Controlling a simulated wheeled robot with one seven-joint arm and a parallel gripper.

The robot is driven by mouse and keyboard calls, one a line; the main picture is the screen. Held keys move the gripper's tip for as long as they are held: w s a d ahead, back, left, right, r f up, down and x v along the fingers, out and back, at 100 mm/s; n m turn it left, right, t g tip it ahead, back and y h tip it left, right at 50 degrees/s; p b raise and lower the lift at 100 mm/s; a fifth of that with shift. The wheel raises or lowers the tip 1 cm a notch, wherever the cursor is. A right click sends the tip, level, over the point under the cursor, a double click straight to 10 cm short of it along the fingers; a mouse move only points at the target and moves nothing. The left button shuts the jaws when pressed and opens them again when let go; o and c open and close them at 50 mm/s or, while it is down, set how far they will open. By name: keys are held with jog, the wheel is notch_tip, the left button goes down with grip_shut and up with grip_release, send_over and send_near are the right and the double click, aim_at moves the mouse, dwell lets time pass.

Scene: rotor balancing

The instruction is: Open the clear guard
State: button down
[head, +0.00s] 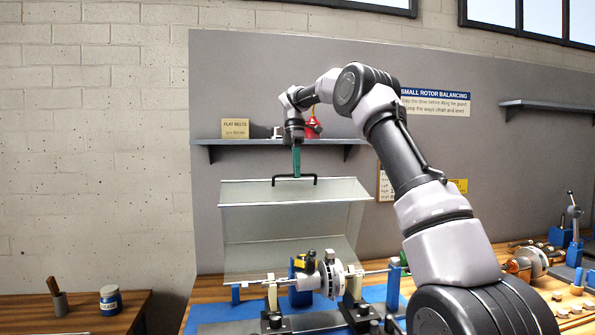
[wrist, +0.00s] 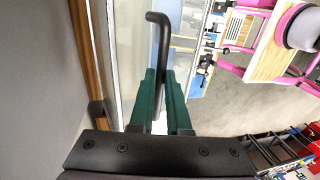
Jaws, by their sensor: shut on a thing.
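The clear guard (head: 290,222) is a see-through panelled cover in the head view. It is raised, standing above and behind the rotor, with its upper panel tilted. A black bar handle (head: 308,180) runs along its upper part. My gripper (head: 296,174) has green fingers and is shut on this handle from above. In the wrist view the green fingers (wrist: 160,95) close around the black handle (wrist: 158,45), and the clear panel shows to the left. The rotor (head: 328,280) sits on its stand below the guard, uncovered in front.
A shelf (head: 225,143) with a flat belts box (head: 235,128) and a red item is on the wall behind. Parts and tools lie on the bench at right. A grease tin (head: 110,299) stands on the left bench.

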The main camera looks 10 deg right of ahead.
jog(key=shift+w+f, duration=0.1)
jog(key=shift+f, duration=0.1)
jog(key=c, duration=0.9)
grip_release()
jog(key=shift+r, duration=0.1)
